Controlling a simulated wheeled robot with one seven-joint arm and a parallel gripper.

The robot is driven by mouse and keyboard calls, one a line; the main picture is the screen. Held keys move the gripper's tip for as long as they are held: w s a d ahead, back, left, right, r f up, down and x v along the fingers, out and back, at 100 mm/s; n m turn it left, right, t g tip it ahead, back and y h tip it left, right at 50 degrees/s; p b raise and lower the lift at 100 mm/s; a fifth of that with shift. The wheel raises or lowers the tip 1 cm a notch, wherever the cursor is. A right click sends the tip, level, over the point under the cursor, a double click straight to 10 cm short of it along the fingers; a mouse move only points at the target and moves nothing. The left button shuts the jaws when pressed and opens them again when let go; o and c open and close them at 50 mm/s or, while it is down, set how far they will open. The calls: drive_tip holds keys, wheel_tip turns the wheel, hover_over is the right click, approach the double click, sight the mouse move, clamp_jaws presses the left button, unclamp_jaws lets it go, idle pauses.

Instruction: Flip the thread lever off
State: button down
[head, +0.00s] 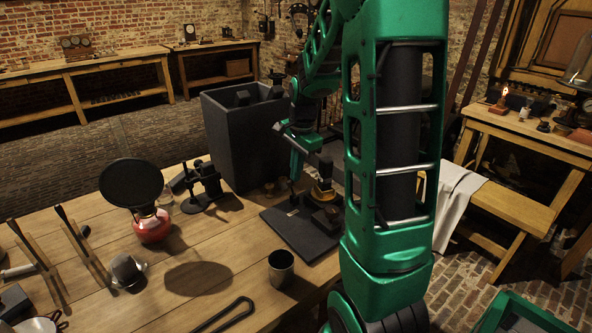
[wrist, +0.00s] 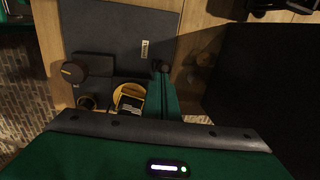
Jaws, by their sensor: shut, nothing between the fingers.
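A dark device stands on a flat dark base plate (head: 285,228) at the table's right end; the plate, with a small pale label, also shows in the wrist view (wrist: 115,30). On it are a yellow ring-like part (wrist: 130,95), a dark round knob with a yellow mark (wrist: 73,70) and a smaller yellow-rimmed part (wrist: 87,103). I cannot tell which part is the thread lever. My gripper (wrist: 161,67) is shut and empty, its fingertips over the plate, right of the yellow part in the wrist view. In the head view my gripper (head: 293,183) is partly hard to make out against the device.
A tall dark box (head: 235,135) stands close behind the plate. A metal cup (head: 281,268), a red lamp with a black disc (head: 152,227) and a black stand (head: 203,190) are on the table to the left. Bare wood lies between them.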

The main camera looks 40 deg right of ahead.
drive_tip(key=a, duration=0.2)
drive_tip(key=shift+a+f, duration=0.2)
drive_tip(key=shift+a, duration=0.15)
drive_tip(key=shift+d, duration=0.15)
wheel_tip(320, 180, up, 13)
drive_tip(key=s, duration=0.2)
drive_tip(key=shift+s+d, duration=0.35)
drive_tip(key=shift+d, duration=0.05)
idle(0.6)
